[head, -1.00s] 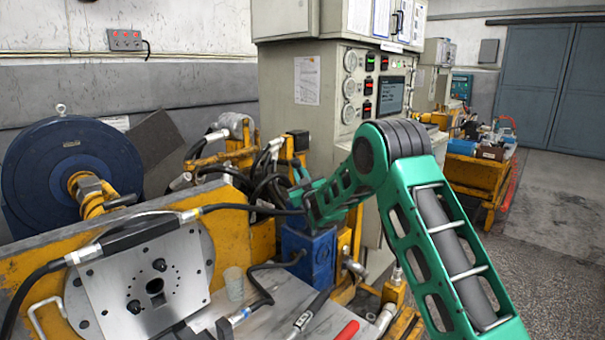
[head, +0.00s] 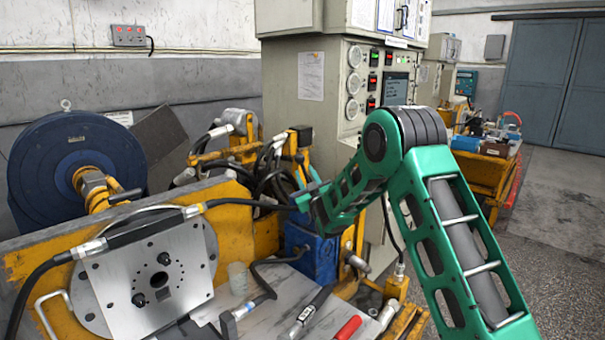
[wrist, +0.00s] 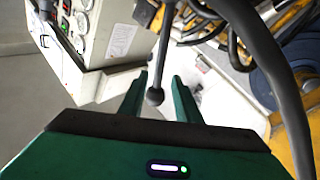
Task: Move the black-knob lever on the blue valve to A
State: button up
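The blue valve (head: 318,258) stands at the far end of the metal bench top, below my gripper. Its black-knob lever shows in the wrist view as a dark rod ending in a round black knob (wrist: 155,97). My gripper (wrist: 160,92) is open, with one green finger on each side of the knob and a visible gap to both. In the head view my gripper (head: 305,196) is just above the valve, and my own arm hides the lever there. The valve body and the A mark cannot be made out in the wrist view.
A grey control cabinet (head: 300,125) stands behind the valve. Black hoses (head: 265,180) and yellow frames crowd its left. A square metal plate (head: 158,285), a cup (head: 238,278) and a red-handled tool (head: 348,328) are on the near bench. Open floor lies to the right.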

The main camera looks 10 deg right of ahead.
jog(key=v, duration=0.6)
jog(key=s+d+f+m+g+h, duration=0.1)
jog(key=s+d+m+g+h, duration=0.8)
jog(key=s+d, duration=1.35)
jog(key=s+a+f+m+g+y, duration=0.1)
jog(key=s+g, duration=0.5)
jog(key=s, duration=1.3)
jog(key=s+f+m+g+y, duration=0.1)
jog(key=s+g+y, duration=0.4)
jog(key=s, duration=1.4)
jog(key=shift+s+a+f+m+g+y, duration=0.4)
jog(key=shift+f+y, duration=0.3)
jog(key=shift+f, duration=0.2)
